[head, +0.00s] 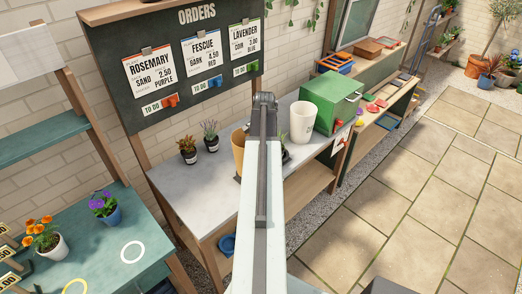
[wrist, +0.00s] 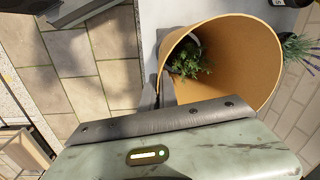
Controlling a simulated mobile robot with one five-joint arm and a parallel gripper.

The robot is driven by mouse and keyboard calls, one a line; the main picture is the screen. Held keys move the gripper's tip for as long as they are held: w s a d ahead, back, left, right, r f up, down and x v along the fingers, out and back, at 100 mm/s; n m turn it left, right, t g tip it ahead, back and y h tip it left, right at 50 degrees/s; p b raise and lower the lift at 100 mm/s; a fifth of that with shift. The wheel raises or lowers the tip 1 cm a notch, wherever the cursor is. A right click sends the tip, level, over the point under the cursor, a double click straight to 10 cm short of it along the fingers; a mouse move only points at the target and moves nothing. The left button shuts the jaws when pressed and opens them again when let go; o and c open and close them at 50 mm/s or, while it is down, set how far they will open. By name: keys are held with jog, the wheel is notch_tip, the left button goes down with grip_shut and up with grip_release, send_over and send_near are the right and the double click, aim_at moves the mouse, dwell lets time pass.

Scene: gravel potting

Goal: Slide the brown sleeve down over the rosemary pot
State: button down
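The brown sleeve (head: 238,152) shows in the head view just left of my arm, over the grey bench, partly hidden by the arm. In the wrist view, the sleeve (wrist: 245,62) is a wide open tube, tilted in the picture, with its wall against my gripper (wrist: 163,85). My gripper appears shut on the sleeve's wall, though its housing hides most of the fingers. A green leafy plant (wrist: 190,62), seemingly the rosemary, shows through the sleeve's opening. Its pot is mostly hidden. In the head view a bit of this plant (head: 286,157) shows right of my arm.
A white sleeve (head: 303,121) and a green box (head: 331,102) stand farther along the bench. Two small dark-potted plants, one (head: 187,149) and a lavender-like one (head: 210,137), stand to the left. The orders board (head: 190,105) rises behind. Paving is clear at right.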

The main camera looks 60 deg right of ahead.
jog(key=shift+f, duration=0.35)
jog(key=c, duration=1.6)
grip_release()
jog(key=shift+o, duration=0.2)
notch_tip(320, 180, up, 8)
jog(key=p, duration=0.7)
jog(key=shift+s+p, duration=0.3)
jog(key=shift+p, duration=0.05)
jog(key=shift+f, duration=0.1)
